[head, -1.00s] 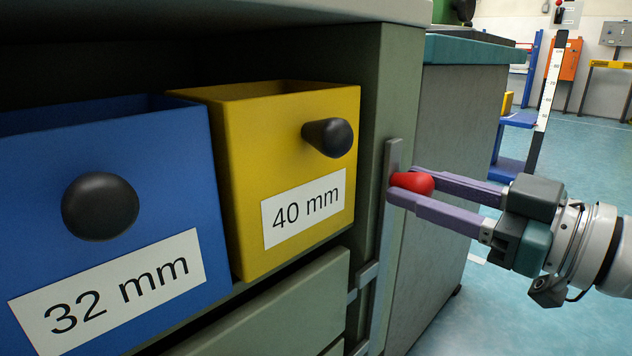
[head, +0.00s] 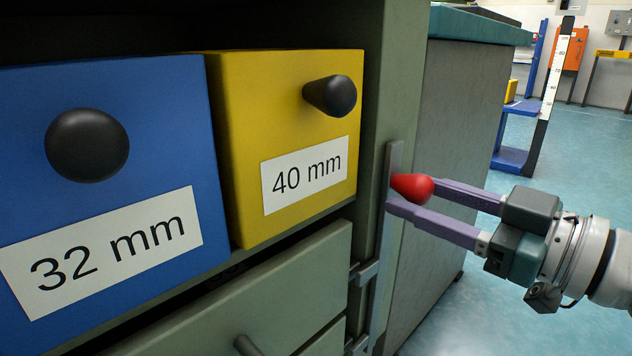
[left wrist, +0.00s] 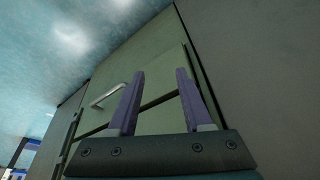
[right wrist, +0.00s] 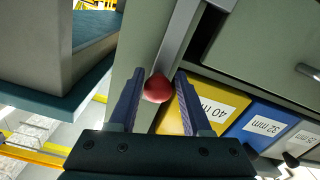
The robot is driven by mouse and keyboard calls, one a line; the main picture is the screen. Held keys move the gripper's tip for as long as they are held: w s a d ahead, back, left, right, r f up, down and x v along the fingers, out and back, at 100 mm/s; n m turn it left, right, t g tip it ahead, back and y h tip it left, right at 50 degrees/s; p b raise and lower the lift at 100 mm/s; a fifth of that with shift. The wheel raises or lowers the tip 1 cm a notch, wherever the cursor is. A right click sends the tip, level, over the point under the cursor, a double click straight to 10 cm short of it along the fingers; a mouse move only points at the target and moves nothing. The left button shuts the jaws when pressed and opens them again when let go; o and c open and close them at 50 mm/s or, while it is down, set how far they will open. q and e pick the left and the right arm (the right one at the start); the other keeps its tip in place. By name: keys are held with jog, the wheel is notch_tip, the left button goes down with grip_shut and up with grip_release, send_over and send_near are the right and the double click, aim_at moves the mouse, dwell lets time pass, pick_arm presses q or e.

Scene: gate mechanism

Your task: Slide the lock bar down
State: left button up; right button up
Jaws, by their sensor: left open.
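The lock bar (head: 383,240) is a narrow grey upright strip on the cabinet's right-hand post, with a red knob (head: 411,186) near its top. My right gripper (head: 410,192) reaches in from the right with its purple fingers on either side of the knob. The right wrist view also shows the red knob (right wrist: 158,88) between the fingertips, seemingly held. My left gripper (left wrist: 160,72) is open and empty in the left wrist view, facing a green cabinet front with a metal handle (left wrist: 106,96). It is out of the head view.
A blue bin (head: 165,110) marked 32 mm and a yellow bin (head: 235,140) marked 40 mm stand left of the bar, with black knobs facing out. A green drawer (head: 290,285) is below them. A teal-topped counter (head: 480,25) stands behind my right gripper.

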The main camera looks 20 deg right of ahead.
jog(key=o, duration=0.3)
jog(key=shift+r, duration=0.1)
jog(key=shift+s+r, duration=0.1)
jog(key=shift+s, duration=0.05)
jog(key=p+v, duration=0.4)
jog(key=v, duration=0.5)
jog(key=shift+s+d, duration=0.2)
jog(key=shift+s, duration=0.05)
